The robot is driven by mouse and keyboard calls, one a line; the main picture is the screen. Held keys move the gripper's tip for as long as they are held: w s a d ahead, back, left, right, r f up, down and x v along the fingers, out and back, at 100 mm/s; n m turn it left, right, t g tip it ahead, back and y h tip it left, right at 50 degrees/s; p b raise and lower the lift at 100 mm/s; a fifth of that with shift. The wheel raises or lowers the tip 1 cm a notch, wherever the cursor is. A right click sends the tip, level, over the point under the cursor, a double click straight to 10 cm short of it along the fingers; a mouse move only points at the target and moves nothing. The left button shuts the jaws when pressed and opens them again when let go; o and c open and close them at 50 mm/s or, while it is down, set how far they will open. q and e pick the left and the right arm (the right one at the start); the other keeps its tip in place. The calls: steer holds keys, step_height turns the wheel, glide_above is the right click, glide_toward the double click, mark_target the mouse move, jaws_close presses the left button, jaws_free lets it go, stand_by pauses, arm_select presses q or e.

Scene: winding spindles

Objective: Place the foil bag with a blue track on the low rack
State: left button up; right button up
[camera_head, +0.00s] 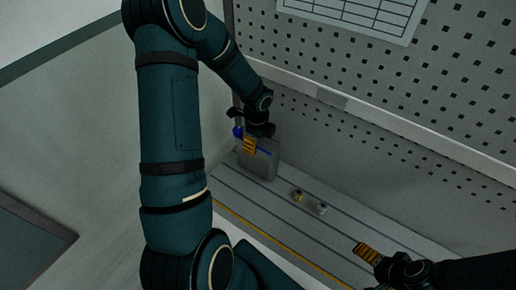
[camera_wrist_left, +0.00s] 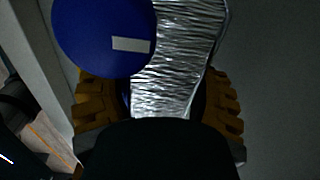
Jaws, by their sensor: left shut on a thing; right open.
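The foil bag shows as crinkled silver foil (camera_wrist_left: 178,60) between the orange fingers of my left gripper (camera_wrist_left: 160,105) in the left wrist view. In the head view the grey bag (camera_head: 259,164), with a blue line along its top, hangs or stands below my left gripper (camera_head: 250,145), near the perforated wall. My left gripper is shut on it; whether its bottom touches the surface I cannot tell. A grey grooved surface (camera_head: 262,207), possibly the low rack, lies below. My right gripper (camera_head: 377,257) is open and apart from the bag, at lower right.
A blue disc (camera_wrist_left: 104,38) with a pale rectangle is beside the foil. Two small pieces, one yellowish (camera_head: 298,195) and one silvery (camera_head: 321,208), stand on the grooved surface. A perforated wall (camera_head: 455,75) rises behind with a ledge and a paper chart (camera_head: 355,14).

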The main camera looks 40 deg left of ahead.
arm_select(q)
steer(key=shift+f, duration=1.55)
arm_select(e)
steer(key=shift+f, duration=0.3)
arm_select(q)
steer(key=shift+f+b, duration=0.15)
steer(key=shift+b, duration=0.15)
arm_select(e)
steer(key=shift+f, duration=0.1)
arm_select(q)
steer(key=o, duration=1.4)
steer(key=shift+c, duration=0.2)
